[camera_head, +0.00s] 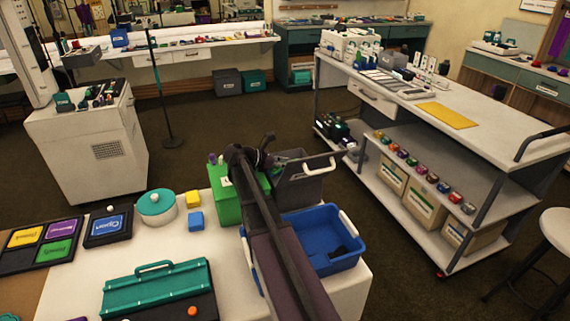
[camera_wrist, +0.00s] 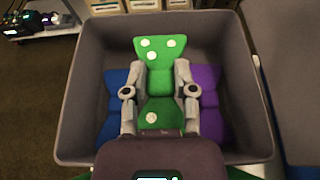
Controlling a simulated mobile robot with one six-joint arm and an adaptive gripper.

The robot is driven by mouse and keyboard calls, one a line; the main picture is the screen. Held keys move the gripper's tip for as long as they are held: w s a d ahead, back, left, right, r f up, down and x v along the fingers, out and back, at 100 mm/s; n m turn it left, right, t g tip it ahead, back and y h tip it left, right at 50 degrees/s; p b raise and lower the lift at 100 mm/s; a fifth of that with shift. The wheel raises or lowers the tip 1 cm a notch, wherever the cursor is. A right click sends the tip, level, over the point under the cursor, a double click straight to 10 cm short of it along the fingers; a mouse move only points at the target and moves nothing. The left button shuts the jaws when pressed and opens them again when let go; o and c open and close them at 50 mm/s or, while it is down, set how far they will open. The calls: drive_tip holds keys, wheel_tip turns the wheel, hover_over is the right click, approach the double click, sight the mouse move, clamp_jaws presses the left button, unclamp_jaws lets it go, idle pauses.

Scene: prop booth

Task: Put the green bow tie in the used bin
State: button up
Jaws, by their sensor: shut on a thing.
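The green bow tie (camera_wrist: 160,48) with white dots is in the wrist view, gripped at its narrow middle. My gripper (camera_wrist: 159,72) is shut on it, one finger on each side. It is over the inside of a grey bin (camera_wrist: 244,80). A blue bow tie (camera_wrist: 114,88) and a purple bow tie (camera_wrist: 208,82) lie in that bin, to the left and right of the green one. In the head view the grey bin (camera_head: 303,188) stands behind my arm, which hides part of it; I cannot read a label on it.
A blue tub (camera_head: 322,240) with white handles and a dark thing inside stands in front of the grey bin. A green box (camera_head: 226,207) stands to its left. The white table (camera_head: 180,243) holds cases and blocks. A shelved cart (camera_head: 500,140) stands at the right.

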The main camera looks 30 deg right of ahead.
drive_tip(key=shift+s+a+f, duration=0.1)
drive_tip(key=shift+s+f, duration=0.1)
drive_tip(key=shift+f, duration=0.1)
drive_tip(key=o, duration=0.9)
drive_tip(key=shift+c, duration=0.2)
drive_tip(key=shift+s, duration=0.1)
drive_tip(key=shift+s, duration=0.1)
drive_tip(key=shift+r, duration=0.1)
drive_tip(key=shift+r+p, duration=0.3)
drive_tip(key=shift+p, duration=0.1)
drive_tip(key=p+v, duration=0.1)
drive_tip(key=v, duration=0.2)
drive_tip(key=p+v, duration=0.1)
drive_tip(key=v, duration=0.3)
drive_tip(key=w+p+v, duration=0.1)
drive_tip(key=p+v, duration=0.1)
drive_tip(key=v, duration=0.1)
drive_tip(key=shift+r, duration=0.3)
drive_tip(key=shift+p+v, duration=0.35)
drive_tip(key=shift+v, duration=0.5)
